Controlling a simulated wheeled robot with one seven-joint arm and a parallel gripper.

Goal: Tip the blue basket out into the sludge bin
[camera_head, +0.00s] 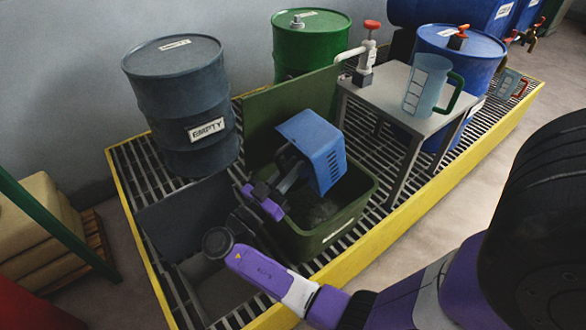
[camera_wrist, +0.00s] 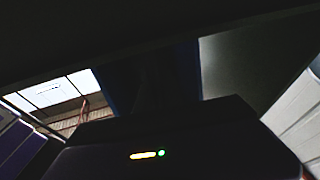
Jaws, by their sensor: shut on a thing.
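The blue basket (camera_head: 318,150) is held tilted over the green sludge bin (camera_head: 340,232), above its opening. My gripper (camera_head: 287,175) is at the basket's left side and shut on it; the fingertips are partly hidden. The bin's lid (camera_head: 275,120) stands open at the back. Dark contents show inside the bin. Whether anything remains in the basket is hidden. The wrist view is dark; the gripper body (camera_wrist: 150,125) fills its lower part, and a dark blue surface, possibly the basket, shows behind it.
A grey drum (camera_head: 182,85) labelled EMPTY stands left. A green drum (camera_head: 310,45) is behind. A grey table (camera_head: 400,105) with a pump and a jug (camera_head: 425,88) stands right of the bin. A second open bin (camera_head: 215,290) is at front left. A yellow edge borders the grating.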

